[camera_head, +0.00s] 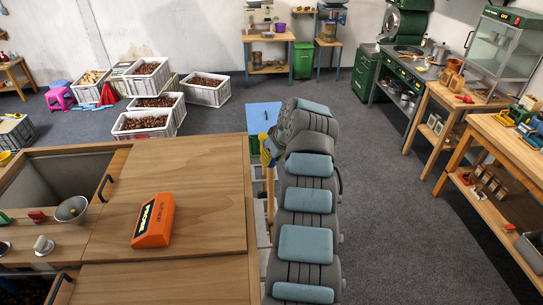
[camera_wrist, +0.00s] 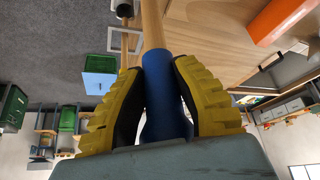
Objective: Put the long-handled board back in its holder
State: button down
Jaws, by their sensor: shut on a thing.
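My gripper (camera_head: 268,148) is at the right edge of the wooden counter, with its yellow fingers partly hidden by my arm. In the wrist view its ribbed yellow fingers (camera_wrist: 158,75) are shut on the blue grip (camera_wrist: 163,98) of a long wooden handle (camera_wrist: 152,25). The handle runs out of the top of that view. In the head view the pale handle (camera_head: 271,188) hangs roughly upright beside the counter side. The board end is not clearly visible. I cannot make out the holder for certain; a second wooden handle with a dark end (camera_wrist: 125,10) shows near the counter.
The wooden counter (camera_head: 190,170) carries an orange box (camera_head: 154,220) and a metal bowl (camera_head: 71,209). A blue-topped box (camera_head: 264,116) stands just beyond my gripper. Crates of chestnuts (camera_head: 141,125) stand behind. Grey floor (camera_head: 390,220) is clear to the right.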

aim_at(273, 171)
jog(key=shift+f+b, duration=3.75)
jog(key=shift+f, duration=4.15)
jog(key=c, duration=0.8)
grip_release()
jog(key=shift+r, duration=5)
jog(key=shift+d, duration=0.1)
